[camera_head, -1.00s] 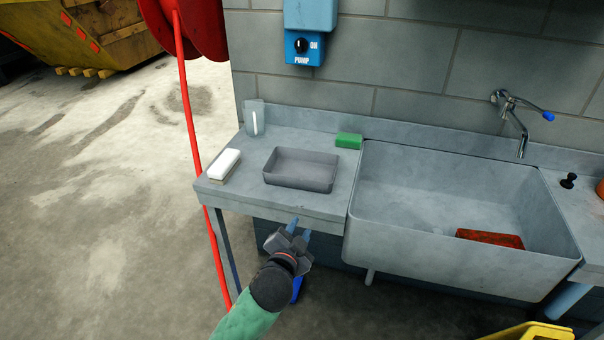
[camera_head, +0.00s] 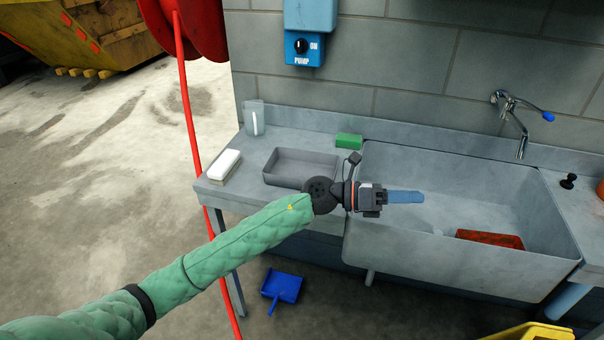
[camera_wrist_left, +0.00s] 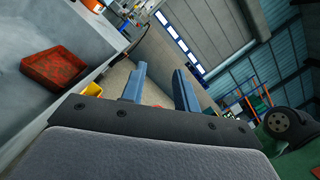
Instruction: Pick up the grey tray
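The grey tray (camera_head: 281,180) sits on the left draining board of the sink unit. It is shallow and rectangular, and it looks empty. My left wrist covers its front right corner. My left gripper (camera_head: 420,196) is to the right of the tray, in front of or over the sink basin, with its blue fingers pointing right. In the left wrist view the two fingers (camera_wrist_left: 160,85) stand apart with nothing between them. My right gripper is in neither view.
A white-topped brush (camera_head: 224,164), a clear container (camera_head: 254,119) and a green sponge (camera_head: 349,141) are near the tray. A tap (camera_head: 515,115) rises behind. A blue dustpan (camera_head: 282,286) lies below.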

